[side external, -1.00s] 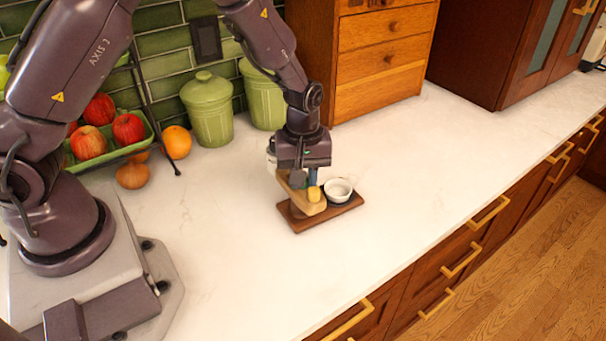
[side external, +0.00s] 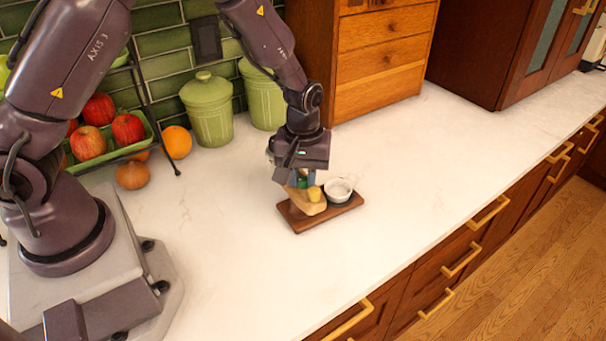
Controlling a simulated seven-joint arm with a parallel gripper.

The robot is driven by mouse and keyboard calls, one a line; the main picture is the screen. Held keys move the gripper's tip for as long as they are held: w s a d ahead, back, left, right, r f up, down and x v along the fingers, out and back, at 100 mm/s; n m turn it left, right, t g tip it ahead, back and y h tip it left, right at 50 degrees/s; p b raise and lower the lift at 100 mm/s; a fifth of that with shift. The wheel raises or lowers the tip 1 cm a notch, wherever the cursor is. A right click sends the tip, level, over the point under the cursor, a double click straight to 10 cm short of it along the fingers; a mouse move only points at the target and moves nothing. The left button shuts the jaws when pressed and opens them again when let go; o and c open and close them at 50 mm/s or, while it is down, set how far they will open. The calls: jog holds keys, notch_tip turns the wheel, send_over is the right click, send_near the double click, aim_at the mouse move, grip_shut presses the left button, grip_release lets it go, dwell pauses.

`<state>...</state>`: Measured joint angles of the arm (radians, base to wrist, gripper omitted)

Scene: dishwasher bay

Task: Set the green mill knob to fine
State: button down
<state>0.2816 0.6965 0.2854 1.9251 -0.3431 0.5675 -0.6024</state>
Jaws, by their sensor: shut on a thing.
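The mill stands on a brown wooden board (side external: 289,213) on the white counter. Its light wooden body (side external: 306,207) and a yellow knob (side external: 314,194) show at the front. The green knob (side external: 303,182) is small and partly hidden between the fingers of my gripper (side external: 303,180). My gripper points down over the mill and is shut on the green knob. The knob's setting marks are too small to read.
Green canisters (side external: 208,108), an orange (side external: 177,142) and a fruit rack (side external: 118,152) stand behind to the left. A wooden drawer cabinet (side external: 380,50) stands behind. The counter to the right is clear.

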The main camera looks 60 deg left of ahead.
aim_at(302, 178)
jog(key=c, duration=0.9)
grip_release()
jog(key=shift+c, duration=0.2)
notch_tip(302, 178, up, 13)
jog(key=s+a+r+m+t, duration=0.1)
jog(key=s+r+m, duration=0.3)
jog(key=s, duration=0.5)
jog(key=s+a+r+m+t, duration=0.1)
jog(key=s+r+m+t, duration=0.3)
jog(key=s+r, duration=0.4)
jog(key=shift+s+r+m+t, duration=0.3)
jog(key=shift+s+r+m, duration=0.1)
jog(key=shift+s+m, duration=0.5)
